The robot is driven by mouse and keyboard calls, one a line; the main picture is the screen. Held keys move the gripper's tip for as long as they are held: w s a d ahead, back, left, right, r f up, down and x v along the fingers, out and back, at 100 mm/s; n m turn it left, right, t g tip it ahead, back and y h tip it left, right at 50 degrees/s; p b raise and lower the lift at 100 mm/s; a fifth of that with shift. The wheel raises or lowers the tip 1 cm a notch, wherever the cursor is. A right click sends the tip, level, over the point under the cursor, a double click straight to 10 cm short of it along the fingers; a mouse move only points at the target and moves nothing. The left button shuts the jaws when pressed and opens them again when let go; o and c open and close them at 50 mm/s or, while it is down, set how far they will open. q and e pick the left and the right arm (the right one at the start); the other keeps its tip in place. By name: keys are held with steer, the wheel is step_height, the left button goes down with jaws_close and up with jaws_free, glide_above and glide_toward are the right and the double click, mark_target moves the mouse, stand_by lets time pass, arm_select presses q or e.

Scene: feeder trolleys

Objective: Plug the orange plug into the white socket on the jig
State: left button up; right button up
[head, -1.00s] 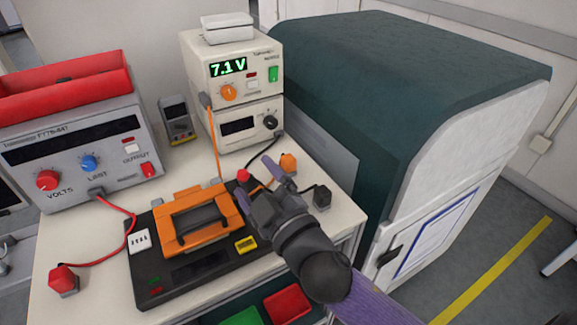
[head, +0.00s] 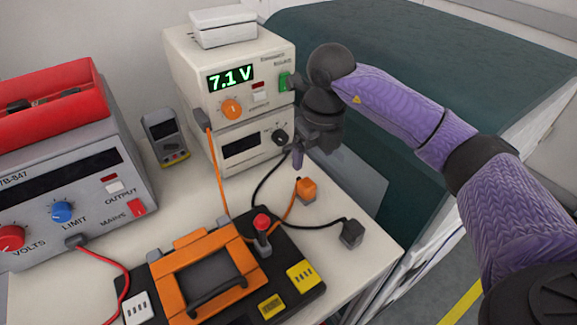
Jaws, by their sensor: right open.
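The orange plug (head: 306,189) lies on the bench right of the jig, with its orange cable running behind the jig to the upper meter. The jig (head: 327,287) is a dark base with an orange clamp frame (head: 237,238). The white socket (head: 137,308) sits at the jig's left side, with dark slots and nothing in it. My right gripper (head: 299,156) points down, open and empty, above and slightly behind the orange plug, apart from it. My left gripper is out of view.
A black plug (head: 351,233) lies to the right on a black cable. Yellow sockets (head: 301,275) and a red knob (head: 262,222) are on the jig. Stacked meters (head: 240,145) stand behind, a red-topped supply (head: 70,170) left. The bench edge is close at right.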

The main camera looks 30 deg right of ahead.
mark_target(307, 182)
steer(key=shift+s+r, duration=0.1)
steer(key=shift+s, duration=0.15)
steer(key=f, duration=0.2)
steer(key=f+b, duration=0.1)
steer(key=f, duration=0.1)
steer(key=shift+w+a+f, duration=0.1)
steer(key=shift+w+f, duration=0.05)
steer(key=shift+w, duration=0.05)
steer(key=shift+f, duration=0.3)
steer(key=f, duration=0.1)
steer(key=f+b, duration=0.1)
steer(key=f, duration=0.1)
steer(key=f+b, duration=0.1)
steer(key=shift+w+a+f, duration=0.1)
steer(key=shift+a+f, duration=0.1)
steer(key=shift+a, duration=0.2)
steer(key=shift+f, duration=0.4)
steer(key=shift+r, duration=0.1)
steer(key=c, duration=1)
jaws_close()
step_height(307, 182, up, 10)
steer(key=p, duration=0.2)
steer(key=shift+f+p, duration=0.2)
steer(key=shift+p, duration=0.2)
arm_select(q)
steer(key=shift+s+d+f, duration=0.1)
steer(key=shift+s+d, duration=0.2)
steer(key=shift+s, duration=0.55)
arm_select(e)
steer(key=shift+r, duration=0.2)
